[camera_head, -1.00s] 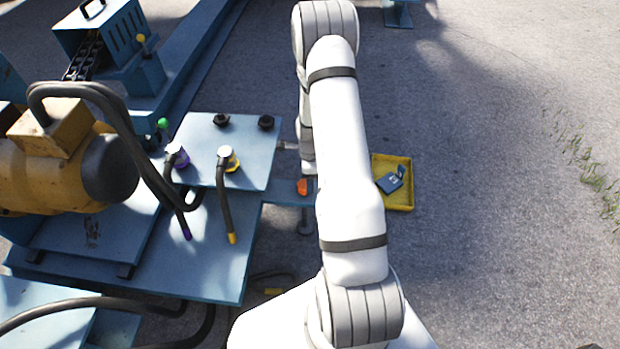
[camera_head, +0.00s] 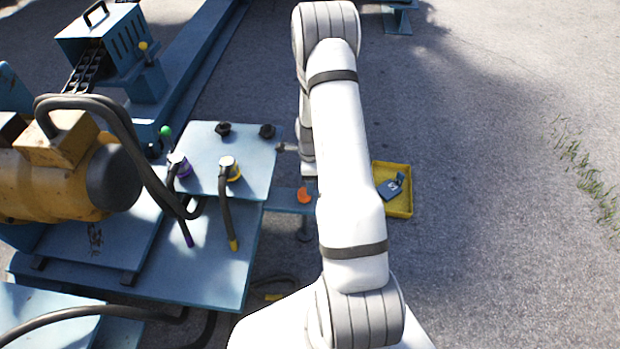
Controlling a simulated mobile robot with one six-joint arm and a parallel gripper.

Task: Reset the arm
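My white arm (camera_head: 345,170) rises from my base at the bottom centre to an elbow (camera_head: 325,30) near the top edge. From there it folds back down to a wrist section (camera_head: 306,135) beside the right edge of a blue panel (camera_head: 225,150). My gripper cannot be made out; the end of the arm is largely hidden behind the forearm. A small grey metal piece (camera_head: 287,147) shows between wrist and panel, and I cannot tell what it belongs to. I see nothing held.
The panel carries purple and yellow cable connectors (camera_head: 229,170) and two black knobs. An orange piece (camera_head: 304,196) lies on a blue bar. A yellow tray (camera_head: 404,205) with a dark blue-grey item sits right of my arm. A yellow motor (camera_head: 50,180) stands left. Open pavement lies right.

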